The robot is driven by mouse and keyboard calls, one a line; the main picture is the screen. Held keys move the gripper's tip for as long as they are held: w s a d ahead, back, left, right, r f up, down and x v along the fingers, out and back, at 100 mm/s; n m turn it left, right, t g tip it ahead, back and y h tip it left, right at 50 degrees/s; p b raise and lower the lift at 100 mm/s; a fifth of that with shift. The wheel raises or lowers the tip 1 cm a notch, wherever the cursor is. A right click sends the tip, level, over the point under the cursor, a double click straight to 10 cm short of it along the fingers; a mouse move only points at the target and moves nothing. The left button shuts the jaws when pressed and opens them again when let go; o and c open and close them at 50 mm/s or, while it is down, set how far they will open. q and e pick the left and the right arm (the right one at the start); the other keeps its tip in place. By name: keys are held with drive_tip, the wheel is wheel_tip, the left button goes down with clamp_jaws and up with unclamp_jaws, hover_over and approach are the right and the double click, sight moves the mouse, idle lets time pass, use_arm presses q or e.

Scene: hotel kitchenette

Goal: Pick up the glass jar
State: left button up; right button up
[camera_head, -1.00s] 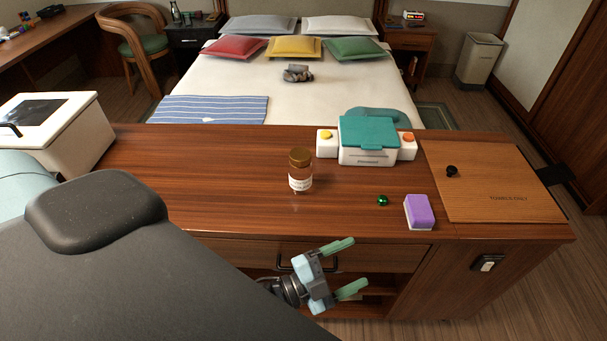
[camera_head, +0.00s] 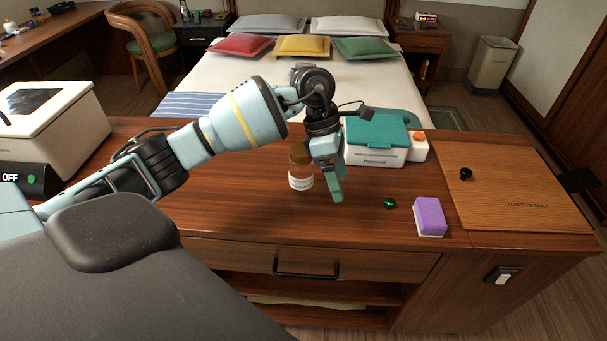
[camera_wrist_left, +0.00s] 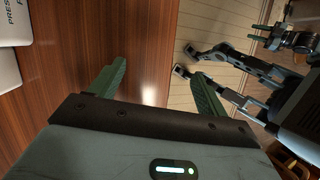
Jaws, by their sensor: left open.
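The glass jar (camera_head: 300,172) stands upright on the wooden counter (camera_head: 240,205), with a brown-gold lid and a white label. The upper right of the jar is close to my left gripper in the head view. My left gripper (camera_head: 337,192) points down just right of the jar, its green fingers open and empty. I cannot tell whether it touches the jar. In the left wrist view the gripper's two green fingers (camera_wrist_left: 158,85) are spread apart with no jar between them. My right gripper is not in the head view.
A white box with a teal lid (camera_head: 375,140) stands behind the gripper. A green ball (camera_head: 390,203), a purple-and-white sponge (camera_head: 430,216) and a wooden board (camera_head: 515,190) lie to the right. A white appliance (camera_head: 50,125) stands at the left.

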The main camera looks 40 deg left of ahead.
sight(301, 150)
use_arm(q)
drive_tip(key=a+r+y, duration=0.1)
drive_tip(key=a+r, duration=0.1)
drive_tip(key=a, duration=0.2)
drive_tip(key=w+a+r+y, duration=0.1)
drive_tip(key=a+r+y, duration=0.1)
drive_tip(key=a, duration=0.1)
drive_tip(key=w+a+r+y, duration=0.1)
drive_tip(key=a+r+y, duration=0.1)
drive_tip(key=a+r, duration=0.1)
drive_tip(key=shift+w+a+r+t+b, duration=0.1)
drive_tip(key=shift+w+a+t+b, duration=0.1)
drive_tip(key=shift+a, duration=0.2)
drive_tip(key=shift+w+a+t+b, duration=0.1)
drive_tip(key=shift+a+t, duration=0.1)
drive_tip(key=shift+a, duration=0.2)
drive_tip(key=shift+f, duration=3.95)
drive_tip(key=shift+d, duration=0.1)
drive_tip(key=c, duration=1.5)
drive_tip(key=shift+r, duration=0.1)
